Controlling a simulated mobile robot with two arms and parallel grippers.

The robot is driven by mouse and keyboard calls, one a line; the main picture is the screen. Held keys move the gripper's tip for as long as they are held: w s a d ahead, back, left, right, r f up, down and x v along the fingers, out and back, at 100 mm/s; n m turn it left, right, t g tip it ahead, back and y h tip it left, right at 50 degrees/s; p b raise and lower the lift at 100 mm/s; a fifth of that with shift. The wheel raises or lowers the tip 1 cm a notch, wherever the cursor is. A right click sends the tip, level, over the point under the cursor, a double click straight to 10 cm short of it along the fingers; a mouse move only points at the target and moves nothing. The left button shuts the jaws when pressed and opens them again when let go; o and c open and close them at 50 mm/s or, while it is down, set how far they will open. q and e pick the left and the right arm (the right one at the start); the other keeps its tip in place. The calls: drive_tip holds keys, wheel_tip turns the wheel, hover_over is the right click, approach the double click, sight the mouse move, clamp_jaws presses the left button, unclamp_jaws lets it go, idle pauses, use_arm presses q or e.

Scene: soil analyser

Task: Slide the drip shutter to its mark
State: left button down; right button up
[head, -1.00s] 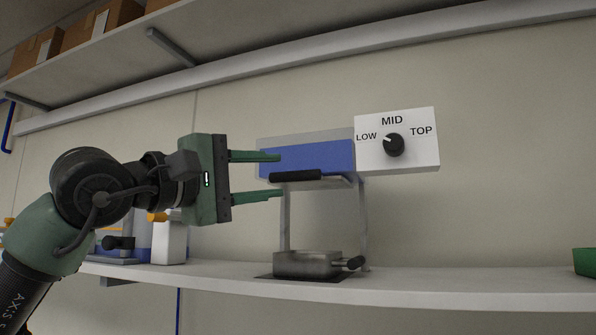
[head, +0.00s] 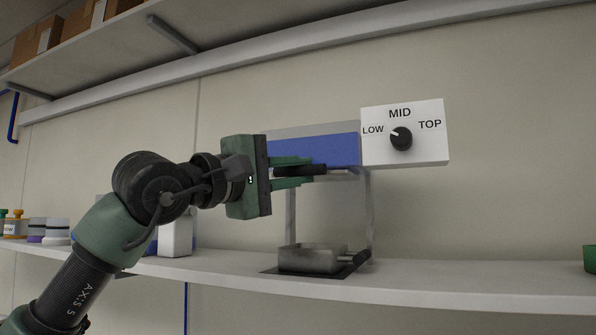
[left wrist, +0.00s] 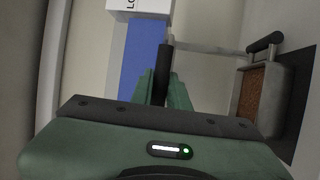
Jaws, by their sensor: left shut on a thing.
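The drip shutter's black bar handle (head: 316,169) is at the lower front edge of the blue analyser body (head: 325,150). My left gripper (head: 308,172) has come in from the left and is shut on this handle, one finger above it and one below. In the left wrist view, the dark handle (left wrist: 163,70) stands between the two green fingers, beside the blue body (left wrist: 145,50). The shutter plate is mostly hidden, and I see no clear mark for it. My right gripper is not in view.
A white panel (head: 430,147) reads LOW, MID, TOP, its black knob (head: 401,139) pointing towards LOW. Below the analyser a metal pan (head: 312,258) stands on the shelf (head: 440,283); its brown contents (left wrist: 252,92) show in the wrist view. A white bottle (head: 175,236) stands left.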

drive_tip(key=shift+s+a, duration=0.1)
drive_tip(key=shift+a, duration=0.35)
use_arm(q)
drive_tip(key=shift+f, duration=0.1)
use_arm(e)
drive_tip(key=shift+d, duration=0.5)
